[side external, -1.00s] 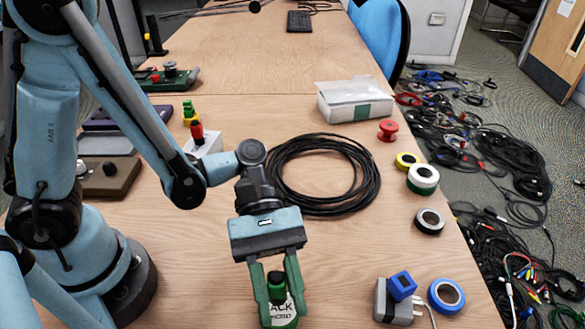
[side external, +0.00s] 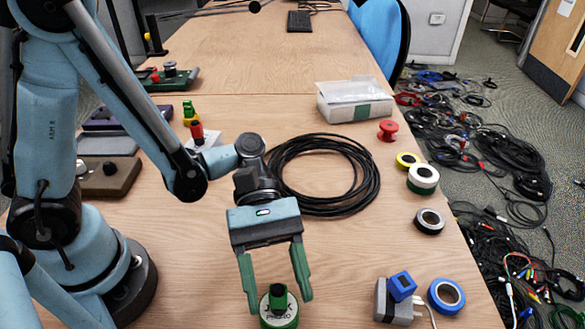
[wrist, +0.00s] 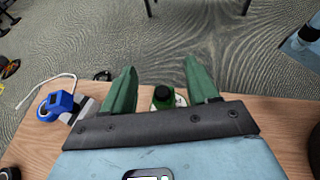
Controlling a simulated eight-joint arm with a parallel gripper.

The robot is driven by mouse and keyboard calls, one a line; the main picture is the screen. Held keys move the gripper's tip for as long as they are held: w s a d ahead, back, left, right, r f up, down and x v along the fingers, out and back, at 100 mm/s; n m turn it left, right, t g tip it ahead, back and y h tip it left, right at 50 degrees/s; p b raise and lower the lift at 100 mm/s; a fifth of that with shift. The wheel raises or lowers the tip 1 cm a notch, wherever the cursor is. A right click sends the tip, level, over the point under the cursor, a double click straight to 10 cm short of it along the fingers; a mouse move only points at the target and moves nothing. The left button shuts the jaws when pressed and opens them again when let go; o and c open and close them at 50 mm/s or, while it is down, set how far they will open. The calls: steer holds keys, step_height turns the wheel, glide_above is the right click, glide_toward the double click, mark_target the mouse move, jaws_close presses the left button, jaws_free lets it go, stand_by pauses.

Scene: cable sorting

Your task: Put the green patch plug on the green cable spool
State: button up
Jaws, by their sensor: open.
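The green patch plug (side external: 278,294), with a dark top, stands upright on the green cable spool (side external: 293,314) at the bottom of the side view. The spool has a white label and a green rim, and its lower edge is near the picture's edge. My gripper (side external: 278,298) is open, with one green finger on each side of the plug and a gap to it. In the wrist view the plug (wrist: 163,96) shows between the spread fingers (wrist: 162,92); most of the spool is hidden behind the gripper body.
A grey block with a blue piece (side external: 401,288) and a blue tape roll (side external: 446,295) lie to the right. A black cable coil (side external: 372,185) lies behind my gripper. Several tape rolls line the right table edge. A red plug (side external: 197,131) stands at the back left.

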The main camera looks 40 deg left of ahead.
steer(key=w+a+r+m+t+y, duration=0.1)
steer(key=w+a+m+t+y, duration=0.2)
steer(key=a, duration=0.4)
steer(key=w+a+r+m+t+y, duration=0.2)
steer(key=w+a+m+t+y, duration=0.2)
steer(key=a, duration=0.4)
steer(key=w+a+r+m+t+y, duration=0.2)
steer(key=w+a+m+t+y, duration=0.2)
steer(key=a+t, duration=0.3)
steer(key=shift+w+a+m+y, duration=0.2)
steer(key=shift+a+m+y, duration=0.25)
steer(key=shift+a, duration=0.3)
